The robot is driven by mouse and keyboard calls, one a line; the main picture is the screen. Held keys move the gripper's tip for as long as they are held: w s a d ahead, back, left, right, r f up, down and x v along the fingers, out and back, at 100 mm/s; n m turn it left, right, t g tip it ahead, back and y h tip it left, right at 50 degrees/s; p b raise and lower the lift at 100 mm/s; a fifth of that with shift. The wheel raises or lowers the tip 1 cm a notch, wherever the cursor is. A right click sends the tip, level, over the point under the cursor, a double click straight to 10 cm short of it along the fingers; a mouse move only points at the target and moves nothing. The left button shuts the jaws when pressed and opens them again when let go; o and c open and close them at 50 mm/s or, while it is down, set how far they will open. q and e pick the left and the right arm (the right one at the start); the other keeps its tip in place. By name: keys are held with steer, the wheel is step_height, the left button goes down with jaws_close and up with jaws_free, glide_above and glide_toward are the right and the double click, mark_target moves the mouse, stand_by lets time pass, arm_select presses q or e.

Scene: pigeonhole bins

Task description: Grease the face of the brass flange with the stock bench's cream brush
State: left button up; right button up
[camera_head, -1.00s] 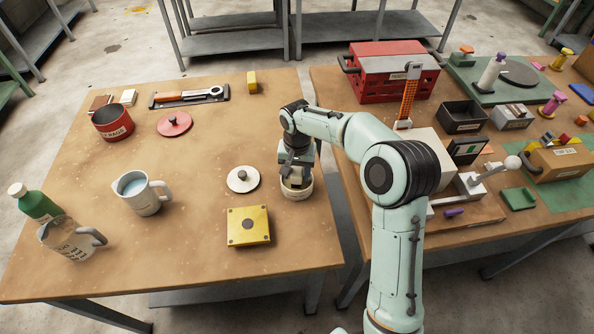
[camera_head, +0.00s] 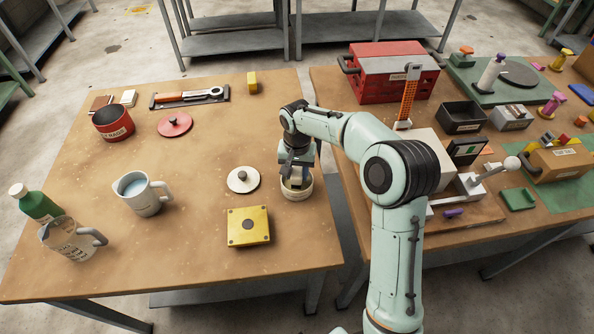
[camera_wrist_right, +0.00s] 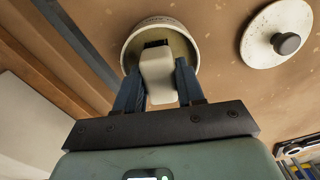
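The brass flange (camera_head: 240,235) is a yellow square plate with corner holes and a dark round centre, lying flat near the left table's front right. My right gripper (camera_head: 297,172) is over a round cream pot (camera_head: 290,193) to the right of the flange. In the right wrist view the fingers of my right gripper (camera_wrist_right: 160,85) are shut on the cream brush (camera_wrist_right: 158,75), one on each side of its body. Its dark bristles point into the pot (camera_wrist_right: 128,45). How deep they reach is hard to tell. My left gripper is out of view.
A white lid with a dark knob (camera_head: 240,187) lies just behind the flange, beside the pot. A jug (camera_head: 143,195), a red pot (camera_head: 113,125) and a red lid (camera_head: 185,124) stand farther left. The table around the flange's left is clear.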

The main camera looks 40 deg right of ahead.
mark_target(296, 170)
steer(key=shift+f, duration=0.1)
steer(key=shift+c, duration=0.5)
stand_by(0.4)
steer(key=shift+w+r+p, duration=0.1)
steer(key=shift+r+p, duration=0.75)
steer(key=shift+r, duration=0.8)
steer(key=shift+r+p, duration=0.95)
steer(key=shift+r, duration=1)
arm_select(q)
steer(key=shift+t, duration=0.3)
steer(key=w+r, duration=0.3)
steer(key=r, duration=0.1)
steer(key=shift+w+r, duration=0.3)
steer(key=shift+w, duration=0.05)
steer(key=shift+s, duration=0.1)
